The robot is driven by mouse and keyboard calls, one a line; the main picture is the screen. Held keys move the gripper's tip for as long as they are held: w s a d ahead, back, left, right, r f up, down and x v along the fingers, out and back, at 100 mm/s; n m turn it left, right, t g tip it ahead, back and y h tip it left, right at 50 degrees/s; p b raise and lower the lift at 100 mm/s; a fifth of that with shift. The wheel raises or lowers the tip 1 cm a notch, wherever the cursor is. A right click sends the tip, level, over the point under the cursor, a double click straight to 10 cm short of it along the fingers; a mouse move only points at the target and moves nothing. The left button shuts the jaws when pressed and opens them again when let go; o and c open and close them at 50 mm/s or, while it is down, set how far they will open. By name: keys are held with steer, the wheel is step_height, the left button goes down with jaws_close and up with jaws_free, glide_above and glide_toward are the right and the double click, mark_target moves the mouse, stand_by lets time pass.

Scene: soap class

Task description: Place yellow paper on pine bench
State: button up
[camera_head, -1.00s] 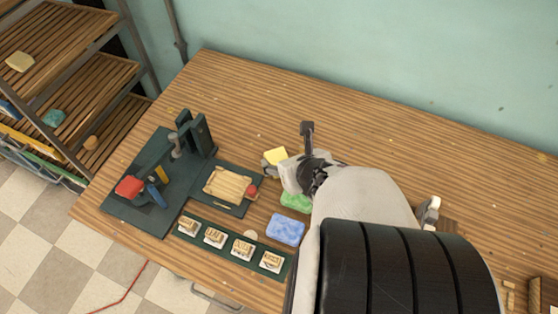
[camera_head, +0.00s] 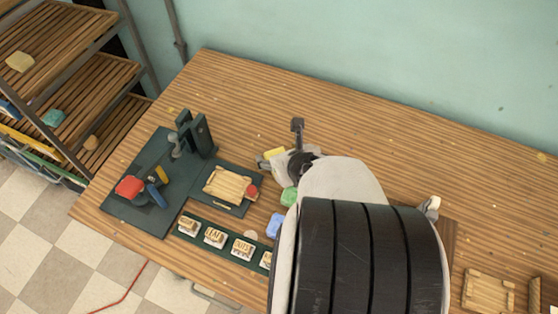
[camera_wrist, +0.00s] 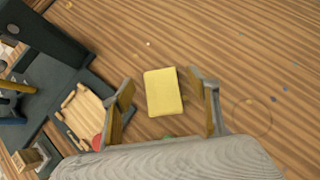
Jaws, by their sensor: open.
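The yellow paper (camera_head: 274,153) looks like a small, thick rectangle on the striped wooden tabletop (camera_head: 330,110). In the wrist view the yellow paper (camera_wrist: 163,92) appears whole between the spread fingers of my gripper (camera_wrist: 162,90), with a gap on each side. In the head view my gripper (camera_head: 281,143) is beside and over it, partly covering it. Its height above the table is unclear. Light pine slatted pieces lie on a dark mat (camera_head: 228,185) and at the lower right (camera_head: 488,289). I cannot tell which surface is the pine bench.
Left of my gripper stands a dark press (camera_head: 192,135) on a dark board with a red block (camera_head: 130,187). A green strip of labelled blocks (camera_head: 214,236) lies in front. Green (camera_head: 289,196) and blue (camera_head: 275,226) pieces sit by my arm. The tabletop behind is mostly clear.

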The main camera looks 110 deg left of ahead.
mark_target(267, 155)
steer(key=shift+x, duration=1.35)
steer(key=c, duration=0.9)
